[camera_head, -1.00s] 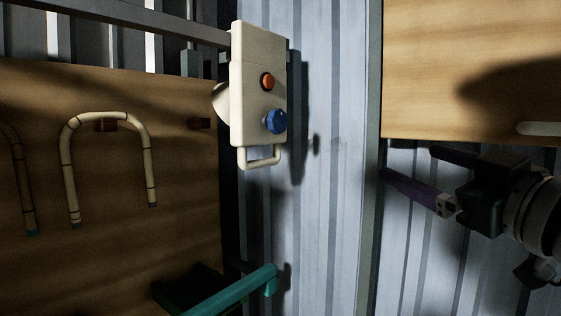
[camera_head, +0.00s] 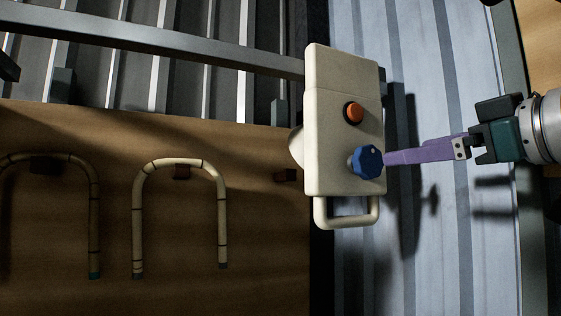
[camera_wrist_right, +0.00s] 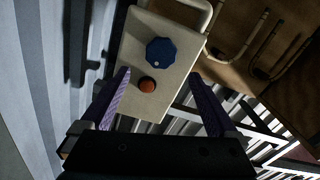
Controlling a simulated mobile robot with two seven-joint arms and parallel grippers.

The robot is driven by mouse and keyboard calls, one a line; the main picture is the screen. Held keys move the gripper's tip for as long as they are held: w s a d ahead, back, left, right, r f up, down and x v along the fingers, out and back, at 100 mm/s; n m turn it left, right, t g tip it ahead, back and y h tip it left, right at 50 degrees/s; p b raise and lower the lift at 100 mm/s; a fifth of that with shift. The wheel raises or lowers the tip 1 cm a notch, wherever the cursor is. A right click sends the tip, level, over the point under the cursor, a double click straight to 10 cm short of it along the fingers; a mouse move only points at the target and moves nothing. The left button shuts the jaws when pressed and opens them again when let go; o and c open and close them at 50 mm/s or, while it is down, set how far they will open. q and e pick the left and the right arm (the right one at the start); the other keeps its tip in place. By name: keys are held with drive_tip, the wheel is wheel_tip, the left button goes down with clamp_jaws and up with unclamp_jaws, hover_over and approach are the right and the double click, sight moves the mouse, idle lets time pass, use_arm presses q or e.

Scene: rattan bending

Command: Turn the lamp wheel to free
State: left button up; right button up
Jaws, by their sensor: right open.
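The lamp wheel, a blue lobed knob (camera_head: 367,162), sits low on the front of a cream lamp box (camera_head: 325,120), below an orange button (camera_head: 353,112). My right gripper (camera_head: 388,160) comes in from the right, with its purple fingers level with the wheel and their tips close to it. Contact cannot be told in the head view. In the right wrist view the fingers (camera_wrist_right: 161,75) are spread wide with nothing held. The blue wheel (camera_wrist_right: 160,51) shows between and beyond their tips, and the orange button (camera_wrist_right: 147,85) lies nearer. My left gripper is not seen.
A cream loop handle (camera_head: 345,220) hangs under the box. A metal rail (camera_head: 180,43) runs behind its upper left. Bent rattan canes (camera_head: 180,163) hang on a brown wooden board (camera_head: 60,290) at left. Corrugated metal wall (camera_head: 440,260) lies behind the right arm.

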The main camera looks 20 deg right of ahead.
sight(371, 159)
drive_tip(key=w+p, duration=0.4)
drive_tip(key=w, duration=0.1)
drive_tip(key=w+p, duration=0.2)
drive_tip(key=shift+w+a+r, duration=0.2)
drive_tip(key=shift+w+a, duration=0.15)
drive_tip(key=shift+a, duration=0.05)
drive_tip(key=shift+w+f, duration=0.2)
drive_tip(key=shift+w, duration=0.25)
